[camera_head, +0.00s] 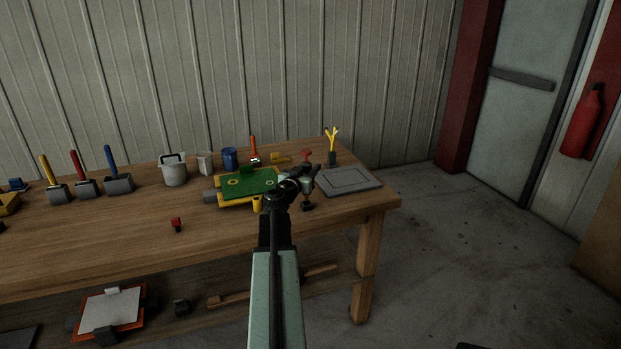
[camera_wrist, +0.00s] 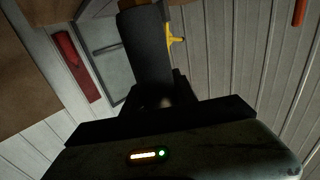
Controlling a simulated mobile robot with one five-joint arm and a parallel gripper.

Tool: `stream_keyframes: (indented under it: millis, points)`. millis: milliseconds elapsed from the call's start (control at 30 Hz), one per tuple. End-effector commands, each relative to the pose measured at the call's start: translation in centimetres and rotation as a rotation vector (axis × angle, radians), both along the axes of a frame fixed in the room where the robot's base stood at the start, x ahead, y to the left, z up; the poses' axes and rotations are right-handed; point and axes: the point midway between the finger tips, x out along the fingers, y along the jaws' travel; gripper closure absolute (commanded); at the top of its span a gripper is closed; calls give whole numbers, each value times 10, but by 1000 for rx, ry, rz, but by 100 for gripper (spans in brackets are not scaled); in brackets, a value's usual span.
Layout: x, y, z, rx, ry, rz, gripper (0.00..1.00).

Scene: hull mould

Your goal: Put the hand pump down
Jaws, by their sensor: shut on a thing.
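My gripper (camera_head: 306,186) is over the right part of the workbench, beside a green and yellow tool. It is shut on the hand pump, seen as a dark grey body (camera_wrist: 147,45) in the wrist view. In the head view my gripper and arm cover much of the pump. A red handle-like top (camera_head: 306,154) shows above the gripper and a dark end (camera_head: 307,206) below it, in line with it. I cannot tell whether the pump touches the bench.
The wooden bench (camera_head: 130,235) carries a grey tray (camera_head: 349,181) right of my gripper and the green and yellow tool (camera_head: 248,184) left of it. A dark holder with yellow prongs (camera_head: 332,157) stands behind. Bare wood lies towards the front edge, around a small red item (camera_head: 176,223).

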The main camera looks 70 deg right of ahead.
Motion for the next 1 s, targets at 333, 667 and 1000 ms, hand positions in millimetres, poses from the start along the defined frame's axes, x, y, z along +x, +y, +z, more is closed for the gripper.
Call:
stream_keyframes:
  millis: [333,667,1000]
  points:
    - [0,-1,-32,0,0,2,100]
    - [1,-1,-36,0,0,2,100]
    - [1,-1,-37,0,0,3,44]
